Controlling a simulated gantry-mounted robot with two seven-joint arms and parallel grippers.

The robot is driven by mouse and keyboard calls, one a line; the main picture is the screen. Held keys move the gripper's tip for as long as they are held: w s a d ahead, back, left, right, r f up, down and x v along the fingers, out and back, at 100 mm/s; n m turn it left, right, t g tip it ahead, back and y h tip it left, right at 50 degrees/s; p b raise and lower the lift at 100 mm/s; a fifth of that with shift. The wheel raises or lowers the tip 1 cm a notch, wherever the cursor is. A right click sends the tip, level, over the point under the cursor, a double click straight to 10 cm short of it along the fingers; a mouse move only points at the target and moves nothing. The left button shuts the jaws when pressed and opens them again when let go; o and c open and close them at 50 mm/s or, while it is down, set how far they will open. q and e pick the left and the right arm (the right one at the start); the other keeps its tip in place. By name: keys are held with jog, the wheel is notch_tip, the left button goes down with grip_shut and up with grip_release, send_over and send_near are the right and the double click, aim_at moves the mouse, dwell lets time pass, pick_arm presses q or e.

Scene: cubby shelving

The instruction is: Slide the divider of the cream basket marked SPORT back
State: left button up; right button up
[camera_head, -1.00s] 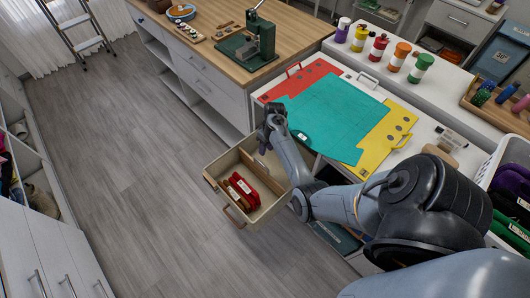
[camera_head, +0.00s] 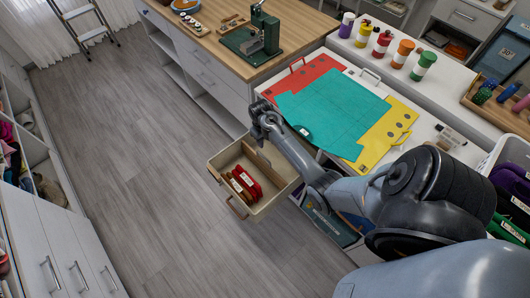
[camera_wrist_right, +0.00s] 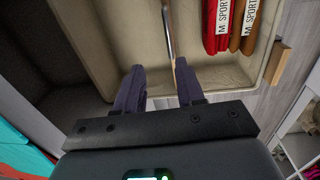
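The cream basket (camera_head: 277,203) is pulled out over the floor, below the worktop. Red and brown folded items stand in it; the red item (camera_wrist_right: 217,22) and the brown item (camera_wrist_right: 250,24) carry labels reading M SPORT in the right wrist view. A thin divider (camera_wrist_right: 168,30) runs edge-on through the basket, and a brown strip of it shows in the head view (camera_head: 268,168). My right gripper (camera_wrist_right: 158,84) is open above the basket's far end, its fingers on either side of the divider's line. Contact cannot be told. My left gripper is out of view.
The worktop behind holds red, teal (camera_head: 335,110) and yellow (camera_head: 385,138) sheets. A wooden counter (camera_head: 225,45) with a green press (camera_head: 255,38) stands at the back. White drawers (camera_head: 60,250) are at the left, with open grey floor between.

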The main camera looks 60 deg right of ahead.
aim_at(265, 159)
jog(key=shift+h, duration=0.6)
jog(key=f, duration=0.3)
jog(key=a+f+b, duration=0.1)
jog(key=f, duration=0.2)
jog(key=f+b, duration=0.1)
jog(key=f, duration=0.3)
jog(key=shift+s+a, duration=0.35)
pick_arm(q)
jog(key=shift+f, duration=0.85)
pick_arm(e)
jog(key=shift+d+f, duration=0.15)
jog(key=shift+f, duration=0.65)
jog(key=shift+c, duration=0.5)
grip_shut()
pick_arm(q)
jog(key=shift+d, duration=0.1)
pick_arm(e)
jog(key=shift+s+d, duration=0.1)
